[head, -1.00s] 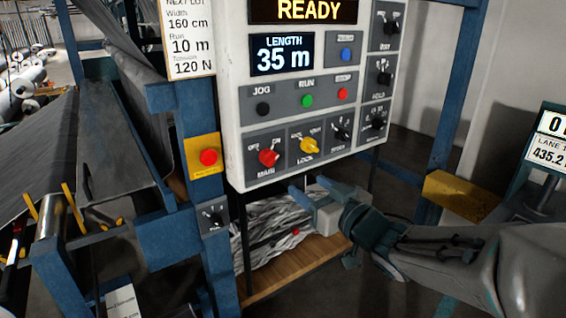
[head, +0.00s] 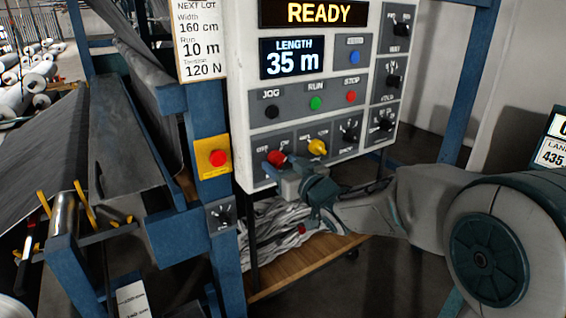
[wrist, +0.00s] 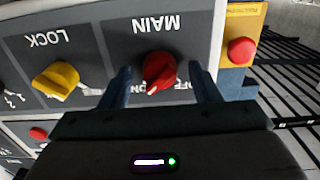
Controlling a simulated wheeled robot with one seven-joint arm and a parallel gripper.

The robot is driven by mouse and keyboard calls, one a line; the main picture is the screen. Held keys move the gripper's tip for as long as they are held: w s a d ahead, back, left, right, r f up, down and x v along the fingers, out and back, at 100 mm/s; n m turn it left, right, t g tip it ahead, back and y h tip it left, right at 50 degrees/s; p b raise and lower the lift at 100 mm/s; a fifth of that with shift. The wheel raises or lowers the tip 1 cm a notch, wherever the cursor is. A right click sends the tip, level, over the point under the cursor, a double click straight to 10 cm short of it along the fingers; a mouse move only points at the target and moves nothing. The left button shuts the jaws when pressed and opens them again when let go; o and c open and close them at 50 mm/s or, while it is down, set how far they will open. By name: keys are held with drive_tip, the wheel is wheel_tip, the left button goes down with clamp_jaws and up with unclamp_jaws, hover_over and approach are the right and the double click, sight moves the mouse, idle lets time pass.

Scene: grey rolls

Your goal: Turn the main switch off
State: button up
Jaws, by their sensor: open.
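The main switch (head: 276,158) is a red rotary knob at the lower left of the white control panel. In the wrist view, where the panel appears upside down, the red knob (wrist: 160,70) sits under the word MAIN. Its white-tipped pointer leans to the lower left, toward the ON label and away from OFF. My gripper (head: 288,178) is open just in front of the knob. In the wrist view the fingers of my gripper (wrist: 162,84) stand one on each side of the knob, with gaps; no contact shows.
A yellow lock knob (head: 317,147) sits right beside the main switch. A red button on a yellow plate (head: 213,159) is on the blue post to the left. Jog, run and stop buttons are above. The display (head: 318,13) reads READY.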

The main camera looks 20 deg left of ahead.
drive_tip(key=shift+w+a, duration=0.15)
drive_tip(key=c, duration=1)
